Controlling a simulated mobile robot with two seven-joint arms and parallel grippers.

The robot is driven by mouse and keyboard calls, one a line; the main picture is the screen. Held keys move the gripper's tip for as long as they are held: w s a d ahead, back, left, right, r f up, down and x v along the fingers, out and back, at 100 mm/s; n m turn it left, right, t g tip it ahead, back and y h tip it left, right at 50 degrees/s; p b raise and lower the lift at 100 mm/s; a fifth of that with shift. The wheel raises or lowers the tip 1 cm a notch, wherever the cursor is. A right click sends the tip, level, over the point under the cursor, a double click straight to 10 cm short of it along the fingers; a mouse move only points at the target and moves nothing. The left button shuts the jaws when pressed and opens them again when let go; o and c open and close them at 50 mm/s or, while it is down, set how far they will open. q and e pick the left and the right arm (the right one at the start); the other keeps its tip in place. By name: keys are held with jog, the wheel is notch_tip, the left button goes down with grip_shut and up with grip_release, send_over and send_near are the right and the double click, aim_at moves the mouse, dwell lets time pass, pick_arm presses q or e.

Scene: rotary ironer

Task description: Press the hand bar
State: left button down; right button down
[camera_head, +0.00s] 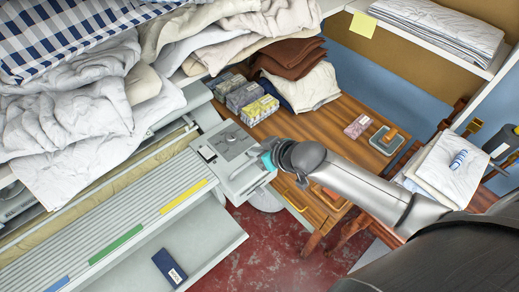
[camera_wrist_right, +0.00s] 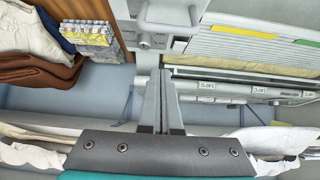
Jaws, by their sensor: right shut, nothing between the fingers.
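The rotary ironer (camera_head: 110,245) fills the left side of the head view, with a long ribbed grey panel marked by blue, green and yellow strips. The same panel shows at the upper right in the wrist view (camera_wrist_right: 240,48). A pale rail with repeated labels (camera_wrist_right: 235,89) runs along the machine there; I cannot tell for certain whether it is the hand bar. My right gripper (camera_wrist_right: 162,75) is shut and empty, its tips pointing at the machine's end; contact cannot be told. In the head view my right wrist is over the grey end housing (camera_head: 228,148). My left gripper is not in view.
White and checked linen (camera_head: 75,120) is heaped on the machine. A wooden table (camera_head: 335,125) behind holds boxes (camera_head: 245,95) and folded brown cloth (camera_head: 290,60). A dark blue booklet (camera_head: 169,267) lies in the pale tray below. Red floor (camera_head: 275,240) shows in front.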

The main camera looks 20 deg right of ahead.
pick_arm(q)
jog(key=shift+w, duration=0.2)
pick_arm(e)
jog(key=shift+v, duration=0.95)
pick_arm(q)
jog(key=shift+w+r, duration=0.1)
pick_arm(e)
jog(key=shift+s+f, duration=0.1)
